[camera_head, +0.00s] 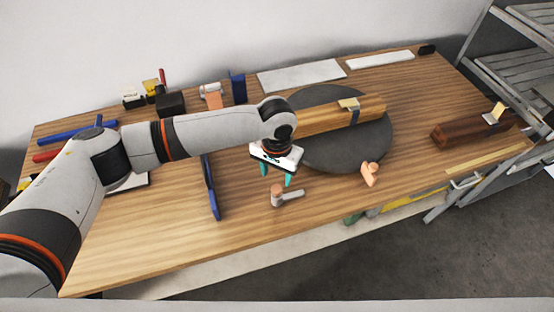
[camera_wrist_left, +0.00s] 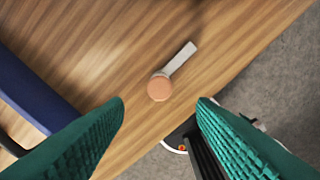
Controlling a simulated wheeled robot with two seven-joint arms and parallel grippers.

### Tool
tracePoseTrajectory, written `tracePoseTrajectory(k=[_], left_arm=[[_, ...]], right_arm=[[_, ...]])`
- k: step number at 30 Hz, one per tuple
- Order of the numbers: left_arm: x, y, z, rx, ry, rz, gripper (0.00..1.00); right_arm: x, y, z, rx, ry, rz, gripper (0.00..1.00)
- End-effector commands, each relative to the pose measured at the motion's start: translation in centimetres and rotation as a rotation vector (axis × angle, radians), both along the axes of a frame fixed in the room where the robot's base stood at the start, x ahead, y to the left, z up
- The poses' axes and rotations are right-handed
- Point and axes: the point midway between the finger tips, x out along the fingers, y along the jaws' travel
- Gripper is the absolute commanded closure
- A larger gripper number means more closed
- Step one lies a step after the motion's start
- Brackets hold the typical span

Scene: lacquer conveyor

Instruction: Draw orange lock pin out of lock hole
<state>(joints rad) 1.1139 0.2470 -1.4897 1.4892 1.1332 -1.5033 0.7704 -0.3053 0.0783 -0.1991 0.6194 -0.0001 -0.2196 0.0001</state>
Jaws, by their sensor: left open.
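A round orange-topped piece (camera_head: 277,189), which looks like the lock pin, stands at the front edge of the wooden table. A grey bar (camera_head: 291,195) extends from it to the right. In the left wrist view the orange head (camera_wrist_left: 159,87) shows from above, with the grey bar (camera_wrist_left: 181,59) running up and right. My left gripper (camera_head: 276,175) is open and empty above it. In the left wrist view the head lies between and ahead of the teal fingertips (camera_wrist_left: 161,103), touching neither. The lock hole is not visible. My right gripper is not in view.
A dark round turntable (camera_head: 330,158) carries a wooden beam (camera_head: 323,117) behind the gripper. Another orange piece (camera_head: 370,173) stands at the turntable's front right. A blue bar (camera_head: 211,187) lies to the left. The front-left tabletop is clear.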

Motion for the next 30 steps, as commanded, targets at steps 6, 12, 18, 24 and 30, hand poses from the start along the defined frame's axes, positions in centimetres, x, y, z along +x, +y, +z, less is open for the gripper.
tracePoseTrajectory(k=[6,12,18,24,30], left_arm=[[0.0,0.0,-4.1,0.001,0.0,0.0,0.49],[0.0,0.0,-7.0,0.0,0.0,-0.001,0.49],[0.0,0.0,-8.3,0.0,-0.001,-0.002,0.49],[0.0,0.0,-8.4,0.0,-0.001,-0.002,0.49],[0.0,0.0,-8.4,0.0,-0.001,-0.002,0.7]], right_arm=[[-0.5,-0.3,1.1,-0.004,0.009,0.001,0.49],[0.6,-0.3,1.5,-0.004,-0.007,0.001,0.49],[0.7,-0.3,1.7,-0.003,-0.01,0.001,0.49],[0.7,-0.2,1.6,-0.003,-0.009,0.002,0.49],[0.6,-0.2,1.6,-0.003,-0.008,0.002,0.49]])
